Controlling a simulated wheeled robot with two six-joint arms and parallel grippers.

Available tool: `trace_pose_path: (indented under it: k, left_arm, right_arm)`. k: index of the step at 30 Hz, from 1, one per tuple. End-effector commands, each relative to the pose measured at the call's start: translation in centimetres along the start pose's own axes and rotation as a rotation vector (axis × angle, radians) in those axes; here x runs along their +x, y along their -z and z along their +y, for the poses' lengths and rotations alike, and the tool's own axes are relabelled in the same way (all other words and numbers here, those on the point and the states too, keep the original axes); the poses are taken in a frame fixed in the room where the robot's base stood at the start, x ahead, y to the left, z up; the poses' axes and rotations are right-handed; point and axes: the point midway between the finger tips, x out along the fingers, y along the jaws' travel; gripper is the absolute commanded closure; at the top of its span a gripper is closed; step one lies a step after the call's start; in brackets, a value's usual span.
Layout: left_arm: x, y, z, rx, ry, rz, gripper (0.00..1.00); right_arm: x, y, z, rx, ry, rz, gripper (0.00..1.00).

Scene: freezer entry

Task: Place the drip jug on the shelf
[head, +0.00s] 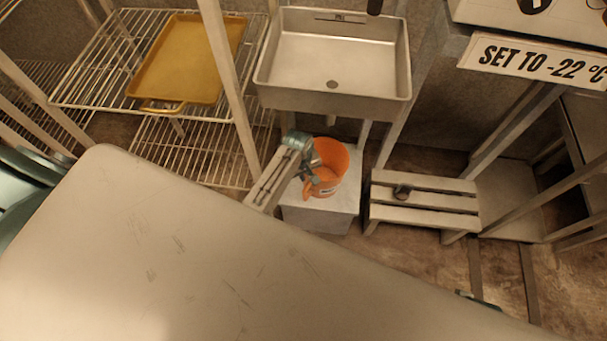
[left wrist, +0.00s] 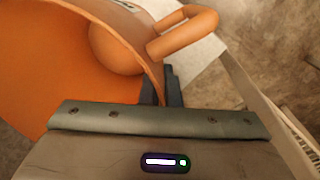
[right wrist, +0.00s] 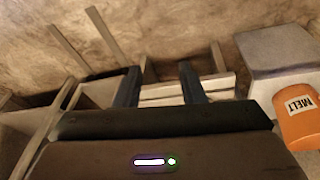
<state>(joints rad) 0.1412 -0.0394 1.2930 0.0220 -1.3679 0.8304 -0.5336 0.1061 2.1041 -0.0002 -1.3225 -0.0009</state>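The drip jug (head: 328,165) is orange, with an open top and a handle, and shows at the white block under the sink. I cannot tell whether its base touches the block. My left gripper (head: 308,172) is at the jug's left side. In the left wrist view its fingers (left wrist: 165,88) are close together with the jug's wall (left wrist: 60,60) between them. The jug (right wrist: 297,118) also shows at the right of the right wrist view, with a MELT label. My right gripper (right wrist: 160,85) is open and empty. A wire shelf (head: 195,150) stands at the left.
A yellow tray (head: 190,60) lies on the upper rack. A steel sink (head: 335,55) is above the white block (head: 320,212). A slatted step stool (head: 425,205) stands to its right. A large pale surface (head: 200,260) fills the lower left foreground.

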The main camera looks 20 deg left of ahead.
Motion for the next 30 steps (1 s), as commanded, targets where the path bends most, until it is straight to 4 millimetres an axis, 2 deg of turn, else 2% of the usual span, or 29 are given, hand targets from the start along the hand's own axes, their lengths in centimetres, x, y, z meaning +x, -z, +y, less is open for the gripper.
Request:
trace_pose_path:
  k: [4,6,8,18,20,30]
  left_arm:
    - [0.3,0.0,0.0,0.0,0.0,0.0,1.0]
    - [0.3,0.0,0.0,0.0,0.0,0.0,0.86]
    - [0.3,0.0,0.0,0.0,0.0,0.0,0.76]
    - [-0.1,0.0,0.0,0.0,0.0,0.001,0.76]
    - [-0.7,0.0,0.0,0.0,-0.001,0.001,0.76]
    - [-7.7,0.1,0.1,0.0,-0.002,0.003,0.76]
  right_arm:
    - [0.0,0.0,0.0,0.0,0.0,0.001,0.64]
    - [-0.1,0.0,0.0,0.0,0.0,0.001,0.64]
    - [-0.1,0.0,0.0,0.0,0.0,0.001,0.64]
    - [-0.1,0.1,0.0,0.0,0.0,0.001,0.64]
    - [-0.2,0.2,0.0,0.0,0.0,0.005,0.64]
    - [4.4,-1.8,0.0,0.005,0.003,-0.037,0.64]
